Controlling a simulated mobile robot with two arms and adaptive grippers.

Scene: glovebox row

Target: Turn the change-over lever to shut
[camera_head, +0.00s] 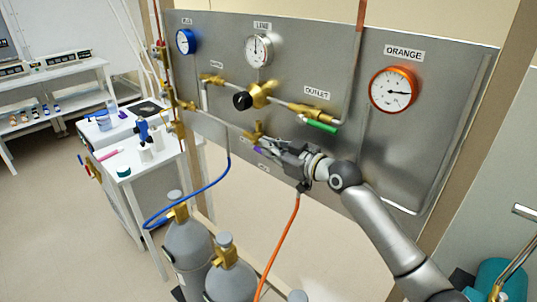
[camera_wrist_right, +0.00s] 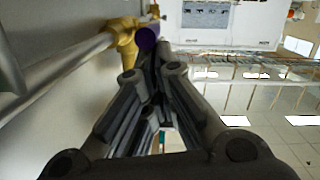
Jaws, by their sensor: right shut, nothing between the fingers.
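The change-over lever is probably the purple-tipped handle (camera_head: 257,149) on a small brass valve (camera_head: 256,133) low on the steel panel. In the right wrist view the purple end (camera_wrist_right: 147,38) and the brass body (camera_wrist_right: 122,40) show just ahead of my fingers. My right gripper (camera_head: 269,143) is shut and empty, its fingertips right beside the purple end. In the wrist view the fingertips (camera_wrist_right: 160,55) overlap its edge; I cannot tell if they touch. The gripper hides part of the lever and its lower label. My left gripper is not in view.
The steel panel (camera_head: 430,150) carries a blue gauge (camera_head: 185,41), a line gauge (camera_head: 259,50), an orange gauge (camera_head: 393,90), a black knob (camera_head: 242,100) and a green handle (camera_head: 321,126). Grey cylinders (camera_head: 188,245), a blue hose (camera_head: 190,197) and an orange hose (camera_head: 278,245) are below.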

